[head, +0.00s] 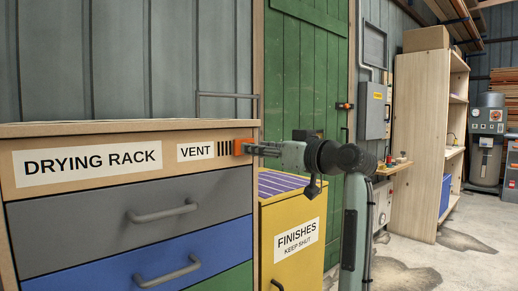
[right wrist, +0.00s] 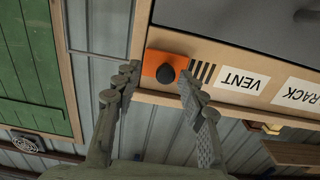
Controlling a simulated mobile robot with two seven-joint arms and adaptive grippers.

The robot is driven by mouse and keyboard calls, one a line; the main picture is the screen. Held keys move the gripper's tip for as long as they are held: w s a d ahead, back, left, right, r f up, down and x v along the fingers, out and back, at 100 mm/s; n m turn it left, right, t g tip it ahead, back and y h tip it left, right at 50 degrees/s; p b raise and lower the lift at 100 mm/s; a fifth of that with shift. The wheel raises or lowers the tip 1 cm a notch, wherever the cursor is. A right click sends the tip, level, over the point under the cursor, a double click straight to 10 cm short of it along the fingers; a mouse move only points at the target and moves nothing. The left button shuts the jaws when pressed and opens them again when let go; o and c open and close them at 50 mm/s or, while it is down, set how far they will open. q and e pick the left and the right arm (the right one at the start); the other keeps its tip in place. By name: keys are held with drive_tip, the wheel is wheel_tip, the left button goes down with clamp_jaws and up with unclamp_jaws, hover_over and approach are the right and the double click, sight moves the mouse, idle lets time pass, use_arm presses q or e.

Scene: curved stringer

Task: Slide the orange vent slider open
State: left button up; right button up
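The orange vent slider (head: 243,147) sits at the right end of the drying rack's top front panel, just right of the dark vent slots (head: 224,148). In the right wrist view the slider (right wrist: 152,63) carries a round black knob (right wrist: 167,74), and the slots (right wrist: 201,72) show uncovered beside it. My right gripper (head: 257,149) reaches in from the right at the slider's height. In the right wrist view its fingers (right wrist: 158,74) are spread, one on each side of the knob, with gaps visible. I cannot tell whether the tips reach as deep as the knob. My left gripper is out of view.
The drying rack (head: 40,205) has a grey drawer (head: 90,235) and a blue drawer (head: 100,278) with protruding handles. A yellow finishes cabinet (head: 290,215) stands right of it, below my right arm. A green door (head: 305,70) is behind. Open floor (head: 440,262) lies at right.

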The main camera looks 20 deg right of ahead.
drive_tip(key=shift+s, duration=0.1)
drive_tip(key=v, duration=1.2)
drive_tip(key=w+f+m+g+h, duration=0.1)
drive_tip(key=w+f+g+h, duration=0.15)
drive_tip(key=f, duration=0.85)
drive_tip(key=w+f+m+g+h, duration=0.1)
drive_tip(key=w+f+m+g, duration=0.15)
drive_tip(key=f, duration=0.85)
drive_tip(key=s+f+g+h, duration=0.1)
drive_tip(key=s+f, duration=0.1)
drive_tip(key=f, duration=0.8)
drive_tip(key=s+f+g, duration=0.1)
drive_tip(key=s+f, duration=0.1)
drive_tip(key=f, duration=0.7)
drive_tip(key=s+a+f+n+g+h, duration=0.1)
drive_tip(key=s+f+g, duration=0.6)
drive_tip(key=s+f, duration=1.9)
wheel_tip(320, 180, down, 4)
drive_tip(key=shift+a+r+h, duration=0.2)
drive_tip(key=shift+a+h, duration=0.5)
drive_tip(key=shift+h, duration=0.25)
